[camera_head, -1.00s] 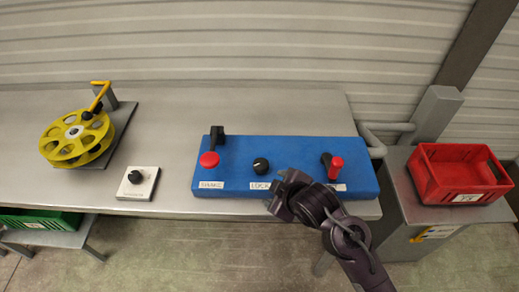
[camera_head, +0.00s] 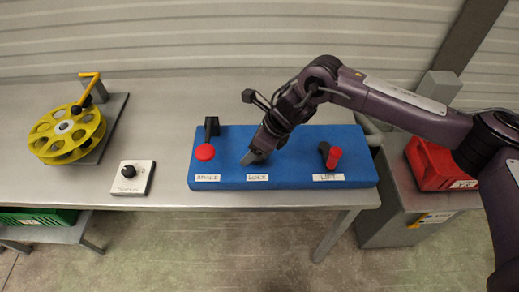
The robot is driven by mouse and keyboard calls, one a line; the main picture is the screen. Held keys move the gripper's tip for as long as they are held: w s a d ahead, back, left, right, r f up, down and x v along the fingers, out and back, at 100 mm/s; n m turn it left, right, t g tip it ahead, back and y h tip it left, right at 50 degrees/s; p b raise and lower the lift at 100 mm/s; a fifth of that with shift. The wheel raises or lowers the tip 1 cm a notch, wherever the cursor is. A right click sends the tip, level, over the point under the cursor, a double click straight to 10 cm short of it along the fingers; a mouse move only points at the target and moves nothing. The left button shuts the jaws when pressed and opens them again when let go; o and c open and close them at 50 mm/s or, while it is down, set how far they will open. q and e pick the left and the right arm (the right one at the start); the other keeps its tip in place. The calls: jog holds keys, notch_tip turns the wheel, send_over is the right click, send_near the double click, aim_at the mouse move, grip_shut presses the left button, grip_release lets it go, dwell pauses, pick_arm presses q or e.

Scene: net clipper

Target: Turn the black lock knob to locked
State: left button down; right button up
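A blue control panel (camera_head: 222,181) lies on the grey bench. Its middle label (camera_head: 258,178) appears to read LOCK. The black lock knob above that label is hidden behind my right gripper (camera_head: 250,158). The gripper points down at the knob's place, with its tip close to the panel top. I cannot tell whether its fingers are open or shut, or whether they touch the knob. My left gripper is not in view.
On the panel, a red-knobbed brake lever (camera_head: 205,152) stands left of my gripper and a red-handled lift lever (camera_head: 333,158) right of it. A white box with a black knob (camera_head: 129,171) and a yellow reel (camera_head: 65,135) are further left. A red crate (camera_head: 430,165) is at right.

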jog(key=w+d+r+n+h, duration=0.1)
jog(key=w+d, duration=0.1)
jog(key=d, duration=0.3)
jog(key=p+x, duration=0.2)
jog(key=x, duration=0.5)
jog(key=shift+a+f, duration=0.3)
jog(key=shift+a, duration=0.05)
jog(key=c, duration=1)
